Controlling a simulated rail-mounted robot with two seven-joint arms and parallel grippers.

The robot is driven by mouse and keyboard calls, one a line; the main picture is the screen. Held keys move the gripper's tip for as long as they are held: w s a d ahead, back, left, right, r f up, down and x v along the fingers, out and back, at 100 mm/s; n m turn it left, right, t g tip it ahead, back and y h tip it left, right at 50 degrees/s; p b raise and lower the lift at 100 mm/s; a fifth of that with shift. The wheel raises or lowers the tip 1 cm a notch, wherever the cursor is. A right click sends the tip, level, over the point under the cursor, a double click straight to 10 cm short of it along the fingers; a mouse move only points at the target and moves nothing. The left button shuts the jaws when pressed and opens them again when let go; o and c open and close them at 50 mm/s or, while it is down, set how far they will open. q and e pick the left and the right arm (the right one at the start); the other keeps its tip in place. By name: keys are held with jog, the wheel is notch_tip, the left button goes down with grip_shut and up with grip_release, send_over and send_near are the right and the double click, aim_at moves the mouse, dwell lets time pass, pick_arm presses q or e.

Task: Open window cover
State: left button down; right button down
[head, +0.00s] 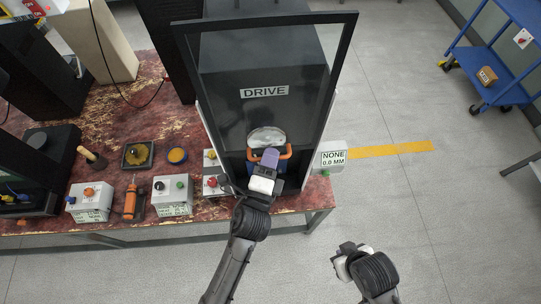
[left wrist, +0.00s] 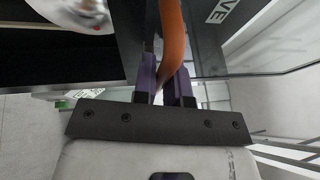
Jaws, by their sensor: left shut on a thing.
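The window cover is a clear pane in a black frame (head: 343,60), in front of the machine marked DRIVE (head: 264,91). It looks swung out from the machine, its top edge wide and near the head camera. An orange handle (head: 287,153) shows at its lower part. My left gripper (head: 269,160), with purple fingers, is shut on this handle. In the left wrist view the orange handle (left wrist: 171,40) runs between the purple fingers (left wrist: 165,85). My right gripper (head: 345,258) is low over the floor, away from the cover; its fingers are not clear.
The worn red bench (head: 120,90) holds control boxes (head: 172,195), an orange bottle-like item (head: 130,202) and small round parts left of the machine. A box reading NONE 0.0 MM (head: 333,157) is at the right. A blue cart (head: 500,50) stands far right.

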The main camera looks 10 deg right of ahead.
pick_arm(q)
jog(key=shift+r, duration=0.1)
jog(key=c, duration=1.2)
grip_release()
jog(key=shift+b+v, duration=1.15)
jog(key=shift+v, duration=5.75)
